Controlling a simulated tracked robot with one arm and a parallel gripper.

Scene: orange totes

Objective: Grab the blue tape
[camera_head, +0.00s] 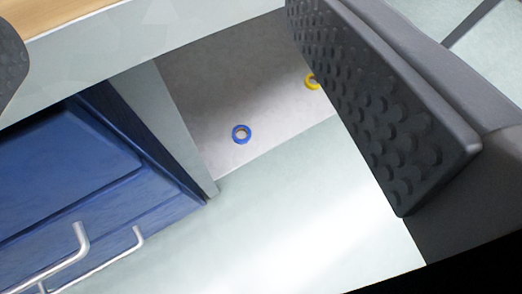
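The blue tape (234,137) is a small blue ring. It lies flat on a grey speckled surface, near the middle of the view. My gripper (160,38) is open, with its two dark, bumpy finger pads far apart. One pad fills much of the right side and the other shows only at the top left corner. The tape appears in the gap between the pads, well beyond them and touching neither. Nothing is held.
A yellow ring of tape (309,83) lies up and right of the blue one, partly hidden by the right pad. A blue drawer cabinet (60,170) with metal handles stands at left. A pale panel and wooden top (70,14) cross the upper left. Pale floor (290,215) is clear below.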

